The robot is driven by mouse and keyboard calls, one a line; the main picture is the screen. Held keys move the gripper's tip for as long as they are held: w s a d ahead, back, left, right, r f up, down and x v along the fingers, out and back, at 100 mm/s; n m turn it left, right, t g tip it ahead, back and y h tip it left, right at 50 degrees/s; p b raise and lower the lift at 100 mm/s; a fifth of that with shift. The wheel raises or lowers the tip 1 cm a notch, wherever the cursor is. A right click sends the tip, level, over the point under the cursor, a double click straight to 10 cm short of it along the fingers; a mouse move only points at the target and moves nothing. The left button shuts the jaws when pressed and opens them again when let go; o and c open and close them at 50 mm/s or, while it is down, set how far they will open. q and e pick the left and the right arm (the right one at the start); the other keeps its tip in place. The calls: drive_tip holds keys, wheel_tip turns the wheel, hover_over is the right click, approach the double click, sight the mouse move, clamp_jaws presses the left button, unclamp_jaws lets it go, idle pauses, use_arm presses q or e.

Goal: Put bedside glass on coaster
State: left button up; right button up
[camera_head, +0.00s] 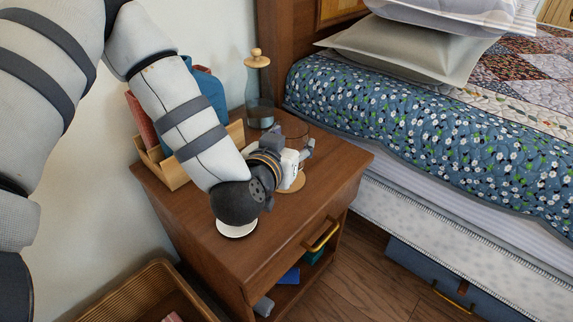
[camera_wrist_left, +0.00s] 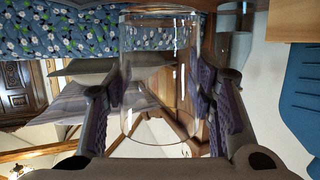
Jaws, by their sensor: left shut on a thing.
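The clear bedside glass (camera_head: 295,131) is at the far end of my left gripper (camera_head: 297,152), above the back right part of the nightstand top. In the left wrist view the glass (camera_wrist_left: 160,75) stands between the two dark fingers of the gripper (camera_wrist_left: 160,105), which is shut on it. A round tan disc, which looks like the coaster (camera_head: 289,191), lies on the nightstand below and in front of the gripper, partly hidden by it. I cannot tell how high the glass is above the wood. My right gripper is not in view.
A glass carafe with a wooden stopper (camera_head: 258,62) stands behind the gripper. A wooden organizer (camera_head: 172,171) holds a blue thing (camera_head: 208,92) at the left. A white disc (camera_head: 238,230) lies under my wrist. The bed (camera_head: 430,120) is close at the right; the front right nightstand top (camera_head: 330,180) is clear.

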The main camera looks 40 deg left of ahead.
use_arm(q)
drive_tip(key=shift+w+a+f, duration=0.25)
drive_tip(key=shift+a+f, duration=0.15)
drive_tip(key=shift+f, duration=0.2)
drive_tip(key=shift+w+a+f, duration=0.25)
drive_tip(key=shift+a+f, duration=0.15)
drive_tip(key=shift+f, duration=0.2)
drive_tip(key=shift+w+a+f+b, duration=0.15)
drive_tip(key=shift+f+b, duration=0.3)
drive_tip(key=shift+f, duration=0.55)
drive_tip(key=shift+w+a+f+b, duration=0.15)
drive_tip(key=shift+f+b, duration=0.25)
drive_tip(key=shift+f, duration=0.55)
drive_tip(key=shift+s, duration=0.15)
drive_tip(key=shift+f, duration=0.1)
drive_tip(key=o, duration=1.3)
